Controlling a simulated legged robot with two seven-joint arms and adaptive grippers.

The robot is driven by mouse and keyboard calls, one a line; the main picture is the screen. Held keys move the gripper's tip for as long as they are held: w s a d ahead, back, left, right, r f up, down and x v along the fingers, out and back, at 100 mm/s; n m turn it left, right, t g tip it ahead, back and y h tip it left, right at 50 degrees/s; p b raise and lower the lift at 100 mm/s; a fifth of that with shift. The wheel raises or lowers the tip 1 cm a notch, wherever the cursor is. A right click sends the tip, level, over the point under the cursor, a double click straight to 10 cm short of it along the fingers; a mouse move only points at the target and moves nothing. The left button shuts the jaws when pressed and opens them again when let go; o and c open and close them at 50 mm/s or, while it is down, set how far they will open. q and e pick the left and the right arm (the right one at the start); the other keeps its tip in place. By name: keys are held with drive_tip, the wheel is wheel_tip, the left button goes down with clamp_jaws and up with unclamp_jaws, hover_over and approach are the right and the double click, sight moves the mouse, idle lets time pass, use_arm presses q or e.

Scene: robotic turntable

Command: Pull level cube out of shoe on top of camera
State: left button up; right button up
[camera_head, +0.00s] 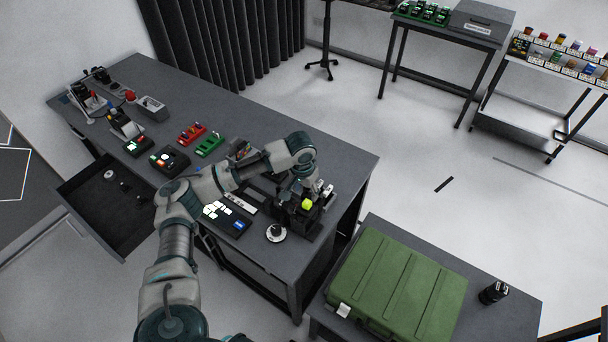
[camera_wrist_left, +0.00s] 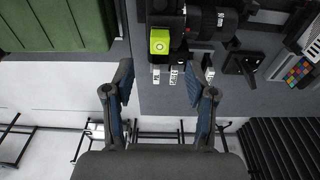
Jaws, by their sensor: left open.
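The yellow-green level cube (camera_head: 307,204) sits on top of the dark camera (camera_head: 312,217), near the right end of the long grey table. The cube also shows in the left wrist view (camera_wrist_left: 159,41), with a round bubble on its face, beside the camera's black lens (camera_wrist_left: 212,22). The shoe that holds it is hidden or too small to make out. My left gripper (camera_head: 320,188) reaches over the table to the camera. In the left wrist view its two fingers (camera_wrist_left: 160,84) are spread and empty, apart from the cube. My right gripper is in neither view.
A green case (camera_head: 395,290) lies on a lower table at right. A round knob-like object (camera_head: 276,232) stands near the table's front edge. A lit button panel (camera_head: 225,215) and red and green racks (camera_head: 209,145) lie left of the camera. An open drawer (camera_head: 105,200) juts out.

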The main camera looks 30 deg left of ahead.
use_arm(q)
wheel_tip(320, 180, up, 10)
drive_tip(key=s, duration=0.1)
drive_tip(key=shift+f, duration=0.15)
drive_tip(key=shift+a, duration=0.1)
idle(1.4)
drive_tip(key=d+f+m+t+h+b, duration=0.1)
drive_tip(key=d+f+m+t+h, duration=0.2)
drive_tip(key=d+f, duration=0.75)
drive_tip(key=n+t+y, duration=0.1)
drive_tip(key=n+t, duration=0.2)
drive_tip(key=t, duration=0.9)
approach(305, 205)
drive_tip(key=w, duration=0.3)
drive_tip(key=w+d+f, duration=0.1)
drive_tip(key=w, duration=0.3)
drive_tip(key=w+p, duration=0.1)
drive_tip(key=w, duration=0.3)
drive_tip(key=shift+w+d+f, duration=0.15)
drive_tip(key=shift+d+f, duration=0.05)
drive_tip(key=shift+f, duration=0.1)
